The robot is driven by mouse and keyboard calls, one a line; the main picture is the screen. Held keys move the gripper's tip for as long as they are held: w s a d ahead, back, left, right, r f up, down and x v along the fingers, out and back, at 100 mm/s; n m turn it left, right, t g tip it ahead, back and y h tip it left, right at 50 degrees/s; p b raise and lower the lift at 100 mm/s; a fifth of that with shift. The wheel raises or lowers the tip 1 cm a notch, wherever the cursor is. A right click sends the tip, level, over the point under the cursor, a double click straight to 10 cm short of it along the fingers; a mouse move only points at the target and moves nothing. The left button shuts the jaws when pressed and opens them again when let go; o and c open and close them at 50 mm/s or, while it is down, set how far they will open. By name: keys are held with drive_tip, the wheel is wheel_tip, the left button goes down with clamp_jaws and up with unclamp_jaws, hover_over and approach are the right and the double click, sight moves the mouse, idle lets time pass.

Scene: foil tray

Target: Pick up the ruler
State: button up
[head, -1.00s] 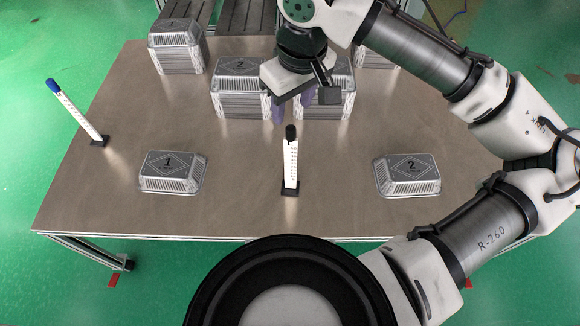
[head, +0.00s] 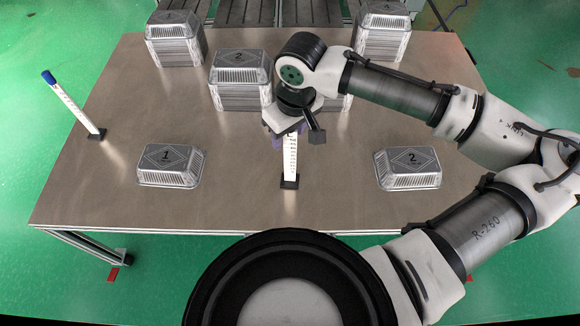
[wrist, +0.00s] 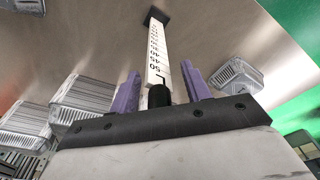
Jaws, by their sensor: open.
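A white ruler (head: 290,160) with black markings stands upright in a small black base (head: 289,182) at the table's front middle. In the wrist view the ruler (wrist: 157,52) and its black top end (wrist: 161,96) lie between my two purple fingers. My gripper (head: 284,141) is open, above and around the ruler's top; in the wrist view my gripper (wrist: 160,88) shows a gap on each side of it. The ruler's top is hidden by my gripper in the head view.
Foil tray 1 (head: 171,165) sits front left and foil tray 2 (head: 408,168) front right. Stacks of trays stand at the back left (head: 175,40), back middle (head: 238,80) and back right (head: 382,32). The table (head: 235,150) is clear around the middle ruler.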

clamp_jaws()
idle(0.3)
idle(0.3)
